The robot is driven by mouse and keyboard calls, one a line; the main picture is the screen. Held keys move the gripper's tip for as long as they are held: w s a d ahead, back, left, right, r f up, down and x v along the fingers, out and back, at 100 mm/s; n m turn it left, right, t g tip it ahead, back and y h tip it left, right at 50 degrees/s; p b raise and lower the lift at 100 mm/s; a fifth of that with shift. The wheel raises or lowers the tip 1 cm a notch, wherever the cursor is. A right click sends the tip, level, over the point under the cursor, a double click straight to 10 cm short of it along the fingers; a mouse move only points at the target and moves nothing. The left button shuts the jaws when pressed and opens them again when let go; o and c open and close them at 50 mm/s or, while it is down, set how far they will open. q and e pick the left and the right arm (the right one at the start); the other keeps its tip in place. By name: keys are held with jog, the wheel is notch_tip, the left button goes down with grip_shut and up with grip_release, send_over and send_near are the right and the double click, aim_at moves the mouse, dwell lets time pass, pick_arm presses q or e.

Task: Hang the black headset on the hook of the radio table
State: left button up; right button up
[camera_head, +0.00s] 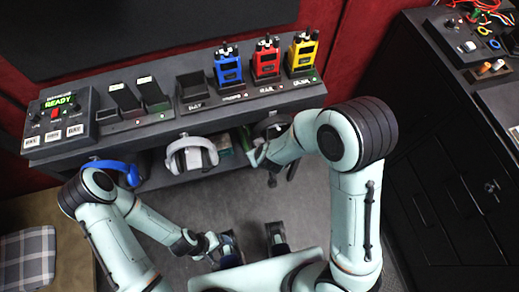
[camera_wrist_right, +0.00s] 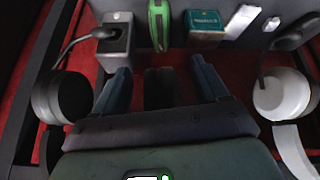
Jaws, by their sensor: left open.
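The black headset shows in part in the head view (camera_head: 270,127), under the right front edge of the radio table (camera_head: 185,124), partly behind my right arm. In the right wrist view a black ear cup (camera_wrist_right: 60,97) with a curved boom shows at left. My right gripper (camera_wrist_right: 160,78) has its fingers apart; a dark piece stands between them with gaps on both sides. I cannot tell which part it is. The black headset's hook is hidden, so I cannot tell whether it bears the headset. My left gripper (camera_head: 213,244) is open, low in front, away from the table.
A white headset (camera_head: 191,150) and a blue headset (camera_head: 120,166) are at the table's front edge, left of the black one. Blue (camera_head: 228,66), red (camera_head: 266,60) and yellow (camera_head: 302,53) radios stand on top. A dark cabinet (camera_head: 440,170) is at right. The floor ahead is clear.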

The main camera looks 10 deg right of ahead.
jog(key=shift+a+p+v, duration=0.2)
jog(key=shift+p+v, duration=2.55)
jog(key=shift+v, duration=3.95)
jog(key=s+d+f+m+g+p, duration=0.1)
jog(key=s+d+f+g, duration=0.15)
jog(key=f, duration=0.45)
jog(key=s+d+f+m+g, duration=0.1)
jog(key=s+d+f, duration=0.2)
jog(key=f, duration=0.4)
pick_arm(q)
notch_tip(320, 180, up, 8)
jog(key=w, duration=0.2)
jog(key=shift+w+f+p, duration=0.25)
jog(key=shift+w+p, duration=0.05)
pick_arm(e)
jog(key=s+a+f+m+g+y, duration=0.2)
jog(key=s+f+m+g+y, duration=0.1)
jog(key=s+f, duration=0.5)
jog(key=shift+s+a+f+m, duration=0.3)
jog(key=shift+s+m, duration=0.5)
jog(key=shift+s, duration=0.4)
jog(key=shift+r+g, duration=0.1)
jog(key=shift+g, duration=0.15)
